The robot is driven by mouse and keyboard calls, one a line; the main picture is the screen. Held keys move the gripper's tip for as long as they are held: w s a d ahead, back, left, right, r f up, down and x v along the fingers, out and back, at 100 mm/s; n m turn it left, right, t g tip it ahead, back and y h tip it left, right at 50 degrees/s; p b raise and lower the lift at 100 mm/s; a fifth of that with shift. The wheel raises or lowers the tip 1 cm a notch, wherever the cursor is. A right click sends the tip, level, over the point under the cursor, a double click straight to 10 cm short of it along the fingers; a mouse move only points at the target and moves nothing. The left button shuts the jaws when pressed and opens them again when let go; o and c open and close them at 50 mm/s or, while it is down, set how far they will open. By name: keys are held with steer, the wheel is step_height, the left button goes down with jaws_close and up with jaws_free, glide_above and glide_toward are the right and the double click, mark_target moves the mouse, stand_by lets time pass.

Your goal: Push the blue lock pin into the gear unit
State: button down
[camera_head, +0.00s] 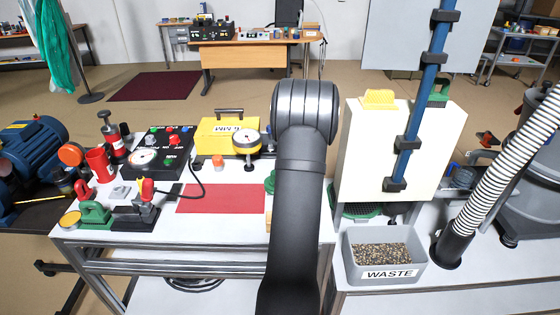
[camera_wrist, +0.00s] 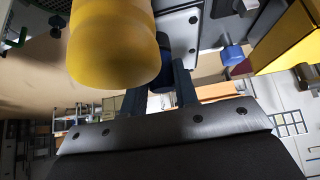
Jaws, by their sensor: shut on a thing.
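In the wrist view, my gripper (camera_wrist: 160,88) is shut, with its two dark fingers around a dark blue part (camera_wrist: 160,76); whether this is the lock pin I cannot tell. A large yellow rounded cylinder (camera_wrist: 115,40) hangs close in front of the fingers and hides part of the view. Behind it is a grey plate with bolts (camera_wrist: 182,25), perhaps part of the gear unit. A blue knob on a grey stem (camera_wrist: 232,54) shows to the right, apart from the fingers. In the head view, my arm hides the gripper and what it holds.
A cream housing (camera_head: 375,150) with a blue pipe (camera_head: 423,90) stands right of my arm, above a grey WASTE bin (camera_head: 352,262). Left are a red mat (camera_head: 222,198), a yellow case (camera_head: 213,132), a black control box (camera_head: 160,155) and red-handled clamp (camera_head: 147,190). The mat is clear.

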steer(key=shift+f, duration=0.25)
steer(key=c, duration=1)
jaws_free()
steer(key=shift+c, duration=1.6)
steer(key=shift+r, duration=0.15)
step_height(320, 180, up, 7)
steer(key=shift+f, duration=0.6)
